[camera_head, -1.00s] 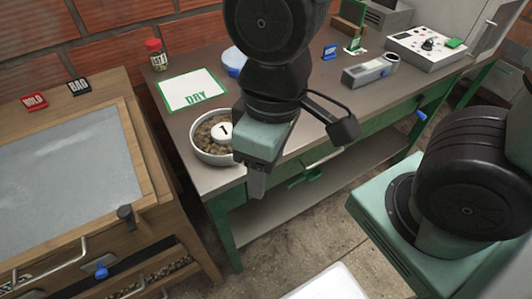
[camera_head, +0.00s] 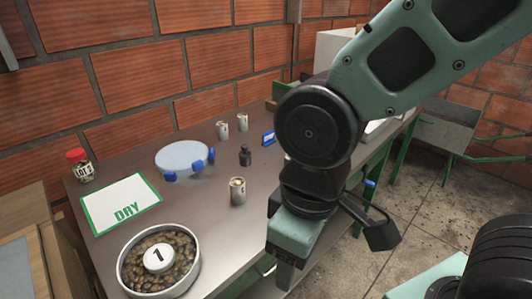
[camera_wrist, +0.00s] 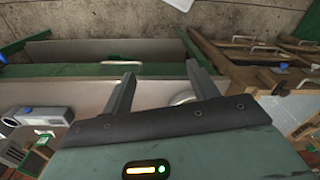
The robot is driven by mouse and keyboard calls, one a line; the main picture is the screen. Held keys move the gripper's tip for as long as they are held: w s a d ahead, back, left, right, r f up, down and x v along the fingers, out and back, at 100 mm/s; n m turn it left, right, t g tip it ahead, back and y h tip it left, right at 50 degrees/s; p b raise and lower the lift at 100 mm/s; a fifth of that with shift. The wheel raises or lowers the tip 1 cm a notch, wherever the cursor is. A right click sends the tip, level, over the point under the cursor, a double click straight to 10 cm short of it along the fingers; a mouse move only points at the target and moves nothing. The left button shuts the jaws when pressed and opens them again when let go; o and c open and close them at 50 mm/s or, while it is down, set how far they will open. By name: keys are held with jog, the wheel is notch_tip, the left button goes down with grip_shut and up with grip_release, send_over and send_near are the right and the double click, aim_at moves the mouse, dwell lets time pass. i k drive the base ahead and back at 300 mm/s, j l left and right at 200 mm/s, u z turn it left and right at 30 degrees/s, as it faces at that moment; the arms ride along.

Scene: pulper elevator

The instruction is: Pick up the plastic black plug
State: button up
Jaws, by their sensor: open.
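A small black piece that looks like the plastic plug (camera_head: 245,155) stands upright on the grey metal table (camera_head: 215,180), between the pale round disc and a metal cylinder. My gripper (camera_head: 284,274) hangs at the table's front edge, nearer the camera than the plug and to its right, well apart from it. In the wrist view my gripper (camera_wrist: 160,88) has its two fingers spread with nothing held between them. I do not make out the plug in the wrist view.
A pale disc (camera_head: 182,157) with blue knobs and several metal cylinders (camera_head: 238,191) stand near the plug. A DRY sheet (camera_head: 121,203), a bowl of beans (camera_head: 133,273) and a red-lidded jar (camera_head: 80,165) are at left. A brick wall (camera_head: 130,75) rises behind.

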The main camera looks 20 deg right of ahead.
aim_at(245, 155)
jog(key=i+l+z, duration=0.1)
jog(key=i+z, duration=0.6)
jog(key=z, duration=0.15)
